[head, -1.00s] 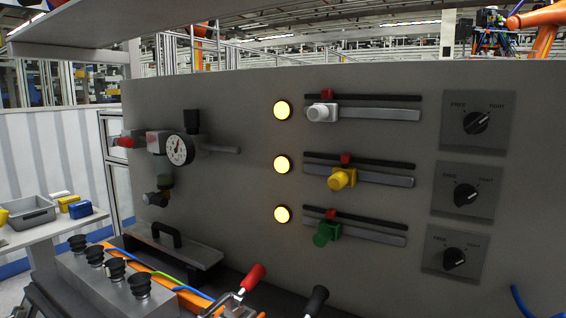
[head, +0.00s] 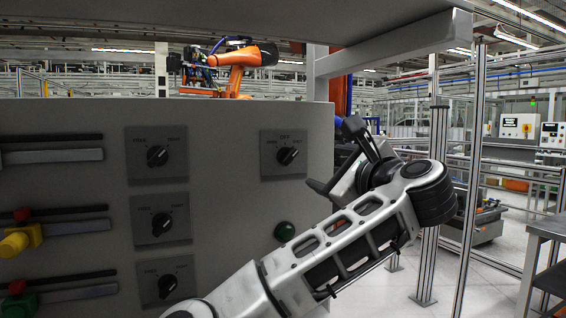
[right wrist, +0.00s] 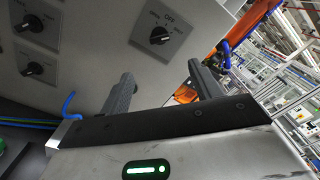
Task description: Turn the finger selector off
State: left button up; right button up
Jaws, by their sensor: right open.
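The selector with the OFF label (head: 284,155) is a black knob on a dark square plate at the right end of the grey panel. Its pointer appears turned to the upper right, away from the OFF mark at the top. The selector also shows at the top of the right wrist view (right wrist: 160,36). My right gripper (head: 330,152) is open and empty, just right of this selector and apart from it. In the right wrist view its two dark fingers (right wrist: 163,84) stand spread below the selector plate. My left gripper is not in view.
Three similar two-label selectors stand in a column to the left, the middle one (head: 161,224) among them. A green button (head: 284,231) sits below the OFF selector. Sliders with a yellow knob (head: 20,240) are at far left. A shelf and post (head: 322,75) rise behind the panel's right edge.

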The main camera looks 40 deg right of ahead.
aim_at(292, 158)
jog(key=p+x, duration=0.3)
jog(key=x, duration=1.1)
jog(key=shift+w, duration=0.15)
jog(key=shift+w+d+p, duration=0.15)
jog(key=shift+w+p, duration=0.15)
jog(key=shift+w, duration=0.2)
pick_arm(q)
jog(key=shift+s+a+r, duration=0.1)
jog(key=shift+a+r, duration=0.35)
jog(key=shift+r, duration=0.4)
pick_arm(e)
jog(key=c, duration=1)
